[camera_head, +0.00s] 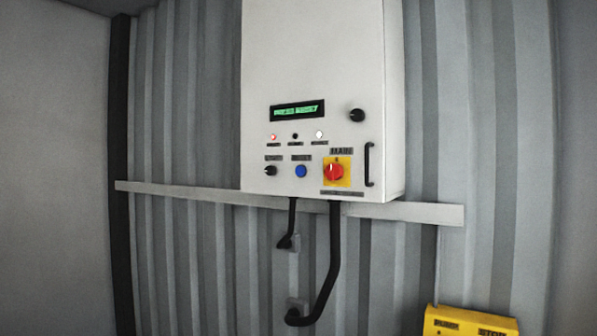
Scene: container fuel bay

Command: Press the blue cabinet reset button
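A white control cabinet (315,90) is mounted on the corrugated wall. Its round blue button (301,171) sits low on the front face, under a small dark label. A black knob (270,171) is to its left, and a red rotary switch (334,171) on a yellow plate is to its right. Above them are a red lit lamp (273,137), a dark lamp (295,137) and a white lit lamp (319,134). A display (298,110) shows green text, too blurred to read surely. My gripper is not in view.
A black handle (370,164) and another black knob (357,115) stick out on the cabinet's right. A metal rail (180,191) runs along the wall. Two black cables (334,245) hang below. A yellow box (465,322) stands at the lower right.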

